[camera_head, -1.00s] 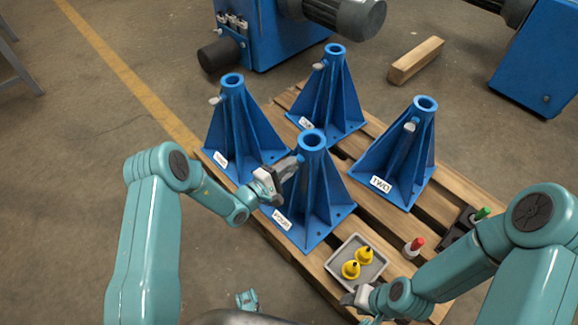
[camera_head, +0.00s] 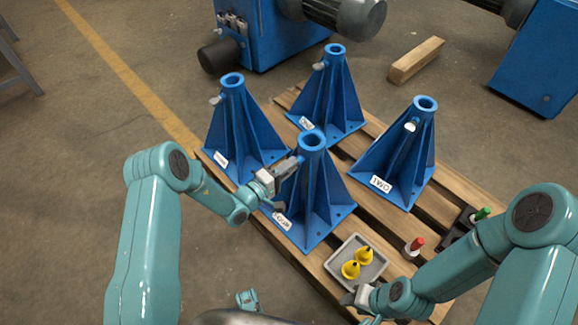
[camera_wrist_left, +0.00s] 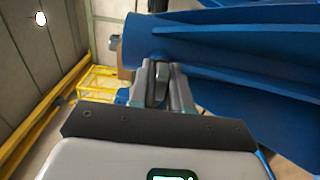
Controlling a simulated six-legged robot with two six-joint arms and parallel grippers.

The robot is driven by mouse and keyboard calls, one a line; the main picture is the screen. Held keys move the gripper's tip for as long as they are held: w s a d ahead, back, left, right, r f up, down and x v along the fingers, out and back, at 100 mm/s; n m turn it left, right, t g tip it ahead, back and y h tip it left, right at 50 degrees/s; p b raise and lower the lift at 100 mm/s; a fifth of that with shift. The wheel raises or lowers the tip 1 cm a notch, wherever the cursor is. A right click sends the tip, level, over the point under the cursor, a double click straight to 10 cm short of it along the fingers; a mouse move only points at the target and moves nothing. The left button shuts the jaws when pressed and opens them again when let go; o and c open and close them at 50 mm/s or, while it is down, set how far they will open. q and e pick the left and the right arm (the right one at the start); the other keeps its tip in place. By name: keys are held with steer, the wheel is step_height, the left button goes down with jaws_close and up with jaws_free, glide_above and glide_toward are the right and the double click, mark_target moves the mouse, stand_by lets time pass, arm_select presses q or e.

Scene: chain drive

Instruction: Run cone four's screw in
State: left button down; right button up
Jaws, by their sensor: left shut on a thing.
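Cone four (camera_head: 316,190) is the blue finned stand nearest me, upright on the pallet with its label low on the front. My left gripper (camera_head: 294,164) is at its upper left side, just below the open top ring. It is shut on the cone's screw (camera_wrist_left: 159,84), whose grey head shows between the fingers in the left wrist view. The blue collar (camera_wrist_left: 160,38) of the cone is right beyond the fingers. The screw's shank is hidden. My right gripper (camera_head: 360,298) is low by the grey tray, its fingers too unclear to read.
Three more blue cones (camera_head: 240,130) stand close by on the wooden pallet (camera_head: 455,185), with screws at their necks. A grey tray (camera_head: 338,266) holds two yellow funnel-shaped pieces (camera_head: 351,269). A red-capped bottle (camera_head: 415,246) and a dark holder with a green-topped item (camera_head: 481,214) stand at right.

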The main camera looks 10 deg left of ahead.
arm_select(q)
steer(key=shift+f, duration=0.1)
steer(key=c, duration=1.2)
jaws_free()
steer(key=shift+o, duration=0.2)
steer(key=shift+s, duration=0.1)
steer(key=shift+s+a, duration=0.25)
steer(key=p+v, duration=0.3)
steer(key=v, duration=1.2)
steer(key=shift+s, duration=0.25)
steer(key=shift+a, duration=0.1)
